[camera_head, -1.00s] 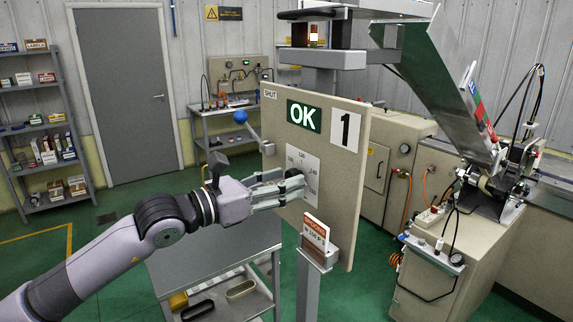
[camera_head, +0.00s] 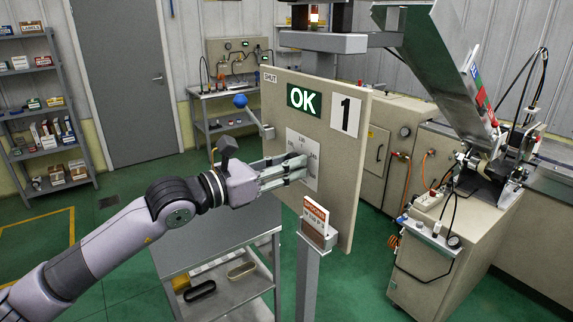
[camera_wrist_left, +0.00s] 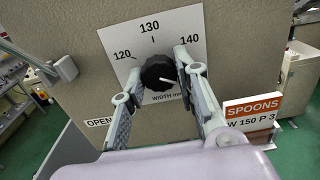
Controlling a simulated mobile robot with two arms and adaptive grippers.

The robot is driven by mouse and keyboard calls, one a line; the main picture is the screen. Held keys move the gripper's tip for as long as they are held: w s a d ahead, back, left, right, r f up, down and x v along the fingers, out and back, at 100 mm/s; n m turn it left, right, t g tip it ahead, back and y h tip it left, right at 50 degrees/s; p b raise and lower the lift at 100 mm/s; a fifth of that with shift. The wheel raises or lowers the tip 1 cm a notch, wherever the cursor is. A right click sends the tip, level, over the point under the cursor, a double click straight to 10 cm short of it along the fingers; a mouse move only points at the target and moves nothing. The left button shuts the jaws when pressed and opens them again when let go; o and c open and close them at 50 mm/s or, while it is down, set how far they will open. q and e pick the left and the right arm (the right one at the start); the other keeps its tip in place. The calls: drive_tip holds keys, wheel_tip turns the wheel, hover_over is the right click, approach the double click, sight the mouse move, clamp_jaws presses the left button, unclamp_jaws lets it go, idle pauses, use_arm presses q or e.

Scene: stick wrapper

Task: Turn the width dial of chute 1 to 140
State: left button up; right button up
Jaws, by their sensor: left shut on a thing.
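The width dial, a black knob (camera_wrist_left: 158,70) with a white mark, sits on a white scale plate (camera_wrist_left: 148,27) reading 120, 130 and 140 in the left wrist view. Its white mark lies on the lower right of the knob; the exact reading is unclear. My left gripper (camera_wrist_left: 160,66) is shut on the dial, one finger on each side. In the head view my left gripper (camera_head: 303,168) reaches the plate on the beige panel (camera_head: 340,180) marked 1, and its fingers hide the dial. My right gripper is not in view.
A card (camera_wrist_left: 252,112) reading SPOONS, W 150 P 3 stands right of the fingers. A blue-knobbed lever (camera_head: 240,100) is at the panel's left edge, near a SHUT label. A green OK sign (camera_head: 304,102) is above the plate. A grey cart (camera_head: 215,255) stands below my arm.

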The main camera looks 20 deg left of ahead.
use_arm(q)
clamp_jaws()
drive_tip(key=shift+r+n+b, duration=0.1)
drive_tip(key=shift+n+b, duration=0.2)
drive_tip(key=shift+n, duration=5.6)
